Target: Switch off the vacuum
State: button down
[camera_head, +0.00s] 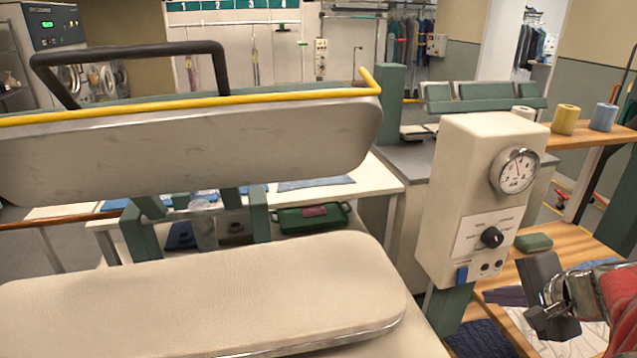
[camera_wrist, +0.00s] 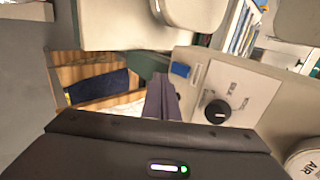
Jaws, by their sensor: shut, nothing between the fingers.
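A cream control box (camera_head: 462,200) stands right of the padded press. Its front carries a round dial gauge (camera_head: 515,171), a black rotary knob (camera_head: 491,237) on a white label plate, a blue switch (camera_head: 461,276) and small dark buttons. The label text is too small to read surely. My gripper (camera_head: 540,297) is shut and empty, at the lower right, apart from the box. In the wrist view, my gripper (camera_wrist: 160,130) crosses the bottom; the knob (camera_wrist: 218,114) is right of centre and the blue switch (camera_wrist: 181,69) above it to the left. The knob's setting is unclear.
The padded press board (camera_head: 200,300) fills the lower left, below its raised upper plate (camera_head: 200,150) with a yellow rail. A wooden shelf (camera_head: 570,245) with a green block (camera_head: 534,242) and folded cloths lies below and behind my gripper. Thread cones (camera_head: 565,120) stand at the back right.

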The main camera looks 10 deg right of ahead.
aim_at(463, 280)
jog(key=w+f, duration=0.2)
jog(key=w, duration=0.4)
jog(key=shift+f, duration=0.4)
jog(key=shift+w+a+f, duration=0.1)
dwell(0.3)
jog(key=shift+r, duration=0.85)
jog(key=s+f+v, duration=0.1)
jog(key=s+v, duration=0.1)
jog(key=v, duration=1.1)
jog(key=shift+f, duration=0.35)
